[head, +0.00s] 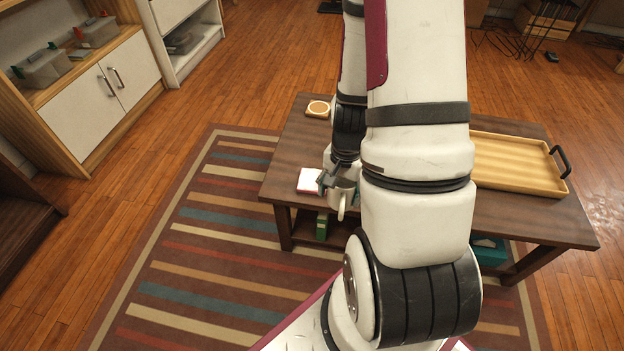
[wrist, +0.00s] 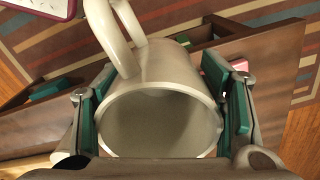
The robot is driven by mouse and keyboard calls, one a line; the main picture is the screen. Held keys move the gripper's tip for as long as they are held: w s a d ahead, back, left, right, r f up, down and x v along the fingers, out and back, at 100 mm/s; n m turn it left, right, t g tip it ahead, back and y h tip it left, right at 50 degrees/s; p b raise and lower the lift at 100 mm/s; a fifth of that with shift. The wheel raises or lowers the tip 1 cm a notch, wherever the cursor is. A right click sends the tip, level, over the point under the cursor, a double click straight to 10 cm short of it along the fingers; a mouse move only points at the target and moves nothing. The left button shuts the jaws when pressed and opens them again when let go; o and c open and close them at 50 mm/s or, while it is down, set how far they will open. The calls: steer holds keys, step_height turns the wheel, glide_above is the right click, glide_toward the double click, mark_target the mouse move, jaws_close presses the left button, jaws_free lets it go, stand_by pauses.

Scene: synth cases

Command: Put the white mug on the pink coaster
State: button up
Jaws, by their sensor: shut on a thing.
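The white mug (head: 349,196) is in my gripper (head: 333,180) at the front edge of the low brown table, its handle toward me. In the wrist view the mug (wrist: 165,75) shows its open mouth, empty, with its handle at the top. The teal-padded fingers of my gripper (wrist: 160,105) are shut on it from both sides. A pale pinkish square (head: 309,180), seemingly the pink coaster, lies on the table just left of the mug. Only a pink sliver (wrist: 239,65) of it shows in the wrist view, behind the right finger. The mug's height above the table is unclear.
A yellow tray (head: 515,163) with a dark handle takes up the right side of the table (head: 540,215). Green (head: 322,226) and teal (head: 489,250) things sit beneath. My arm hides the table's middle.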

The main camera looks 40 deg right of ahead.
steer(key=shift+s+d+f+m, duration=0.5)
steer(key=shift+s+d+m, duration=0.1)
steer(key=shift+s, duration=0.2)
steer(key=b, duration=0.3)
glide_above(311, 181)
steer(key=shift+s+f, duration=0.2)
steer(key=shift+f, duration=0.6)
steer(key=shift+w+f, duration=0.2)
steer(key=shift+w, duration=0.05)
steer(key=shift+f+b, duration=0.9)
steer(key=shift+f, duration=0.65)
steer(key=shift+f, duration=0.15)
steer(key=o, duration=1.4)
